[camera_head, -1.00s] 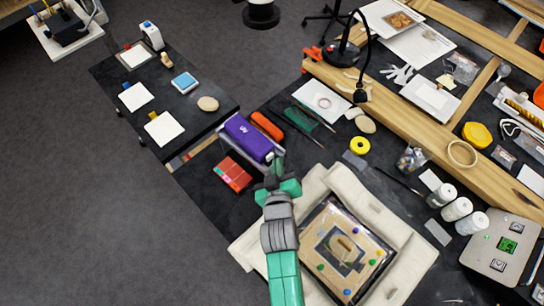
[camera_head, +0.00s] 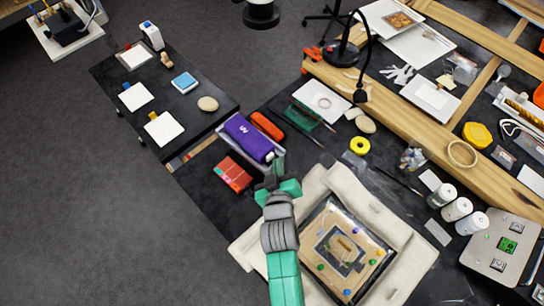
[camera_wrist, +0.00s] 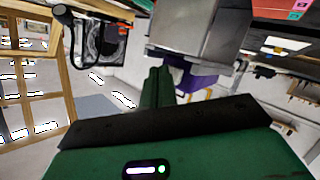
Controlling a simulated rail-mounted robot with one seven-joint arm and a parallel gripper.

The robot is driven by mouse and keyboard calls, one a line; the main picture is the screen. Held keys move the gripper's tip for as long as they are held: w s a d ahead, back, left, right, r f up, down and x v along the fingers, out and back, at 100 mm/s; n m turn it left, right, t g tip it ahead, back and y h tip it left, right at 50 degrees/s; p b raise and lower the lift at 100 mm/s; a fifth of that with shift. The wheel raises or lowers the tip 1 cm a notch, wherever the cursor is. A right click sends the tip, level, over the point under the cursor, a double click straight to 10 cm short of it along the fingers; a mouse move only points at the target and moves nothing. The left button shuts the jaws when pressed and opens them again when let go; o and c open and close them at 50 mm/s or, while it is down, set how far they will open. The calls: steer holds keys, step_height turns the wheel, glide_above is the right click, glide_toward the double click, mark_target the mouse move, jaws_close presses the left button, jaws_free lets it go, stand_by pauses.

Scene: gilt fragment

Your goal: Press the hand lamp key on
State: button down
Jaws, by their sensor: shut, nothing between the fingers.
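The purple hand lamp (camera_head: 246,137) lies in a grey tray (camera_head: 233,149) on the dark bench, marked with white lettering. A small pale spot, perhaps its key (camera_head: 270,157), shows at the lamp's near right end. My gripper (camera_head: 277,166) is just beyond that end, close to the tray's near right corner. I cannot tell whether it touches the lamp. In the wrist view the green fingers (camera_wrist: 157,86) are together and empty, with a strip of the purple lamp (camera_wrist: 196,82) beside them under a grey tray-like body. Whether the lamp is lit cannot be seen.
A red box (camera_head: 232,174) lies left of my gripper, and an orange case (camera_head: 266,125) behind the lamp. A cream cushion (camera_head: 317,186) bearing a framed panel (camera_head: 346,255) stands close on the right. A lower side table (camera_head: 185,105) is at the left.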

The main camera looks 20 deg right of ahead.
stand_by(0.3)
steer(key=shift+w+a+b, duration=0.2)
steer(key=shift+w+b, duration=0.1)
steer(key=shift+w, duration=0.1)
steer(key=shift+w+a, duration=0.1)
steer(key=shift+w, duration=0.15)
stand_by(0.4)
steer(key=shift+s+d+p, duration=0.25)
steer(key=shift+s+p, duration=0.2)
steer(key=shift+s, duration=0.15)
